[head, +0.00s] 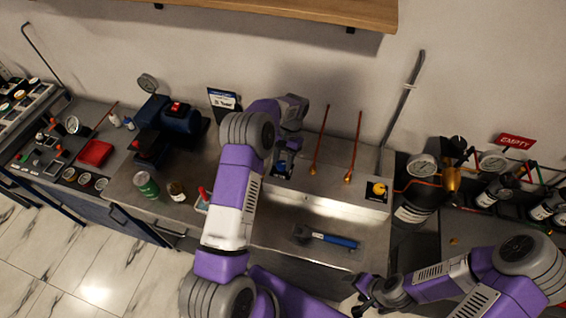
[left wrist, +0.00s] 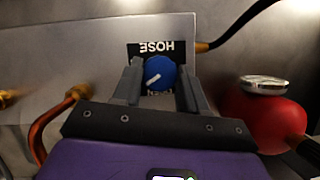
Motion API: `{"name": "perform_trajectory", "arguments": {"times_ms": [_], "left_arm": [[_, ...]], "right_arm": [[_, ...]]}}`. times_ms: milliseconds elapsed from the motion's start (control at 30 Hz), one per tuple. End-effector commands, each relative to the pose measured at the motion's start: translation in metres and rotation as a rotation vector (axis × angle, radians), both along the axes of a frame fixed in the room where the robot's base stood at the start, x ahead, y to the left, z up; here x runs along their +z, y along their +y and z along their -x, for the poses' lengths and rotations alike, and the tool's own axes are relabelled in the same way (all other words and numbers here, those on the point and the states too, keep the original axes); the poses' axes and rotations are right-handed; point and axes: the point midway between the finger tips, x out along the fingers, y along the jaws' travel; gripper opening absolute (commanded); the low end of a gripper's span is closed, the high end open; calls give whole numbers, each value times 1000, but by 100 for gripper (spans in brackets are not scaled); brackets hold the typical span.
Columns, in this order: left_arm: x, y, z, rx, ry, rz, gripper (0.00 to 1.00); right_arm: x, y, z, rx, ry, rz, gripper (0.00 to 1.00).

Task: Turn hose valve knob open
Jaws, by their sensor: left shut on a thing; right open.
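The blue hose valve knob (left wrist: 160,73) sits on a black plate marked HOSE (left wrist: 160,49) in the left wrist view. Its white pointer line is tilted. My left gripper (left wrist: 160,84) has a finger on each side of the knob and is shut on it. In the head view, the blue knob (head: 281,167) shows partly below my left gripper (head: 290,145), which hides some of it. My right gripper (head: 367,297) is open and empty at the lower right, away from the knob.
Copper pipes (head: 356,145) rise behind the bench. A yellow knob (head: 378,189) sits to the right. A blue-handled tool (head: 335,240) lies in the recessed basin. A red rounded thing with a gauge (left wrist: 262,115) is close beside my left gripper. A shelf (head: 320,10) overhangs the back.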

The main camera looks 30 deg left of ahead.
Motion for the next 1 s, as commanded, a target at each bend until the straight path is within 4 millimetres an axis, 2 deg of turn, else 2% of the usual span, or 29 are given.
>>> {"name": "perform_trajectory", "arguments": {"times_ms": [600,1000], "left_arm": [[1,4,1,589,-3,0,12],[1,5,2,894,-2,0,12]], "right_arm": [[-11,0,0,0,0,0,71],[-12,0,0,0,0,0,71]]}}
